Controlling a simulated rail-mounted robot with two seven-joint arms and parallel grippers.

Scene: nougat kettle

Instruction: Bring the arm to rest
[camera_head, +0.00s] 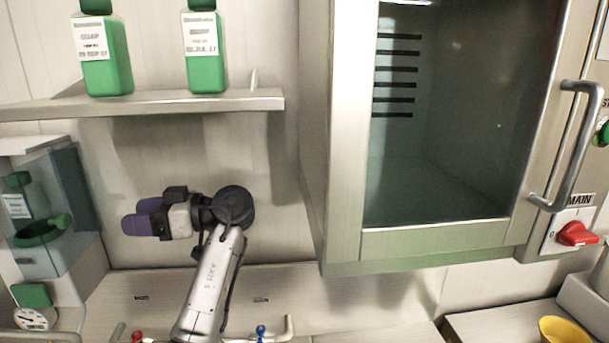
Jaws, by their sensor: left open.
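My left arm rises from the bottom of the head view, left of centre, and bends at a dark wrist joint. My left gripper (136,218) points to the left, with purple fingers. It is open and I see nothing held between the fingers. It is in front of the pale wall panel, below the shelf and above the steel worktop. My right arm and right gripper are not in view.
A shelf (160,101) with two green bottles (105,62) (206,55) is above my gripper. A glass-doored cabinet (345,240) with a bar handle (566,150) fills the right. A glass-walled unit (45,215) stands left. A red switch (577,234) and yellow bowl (565,332) are lower right.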

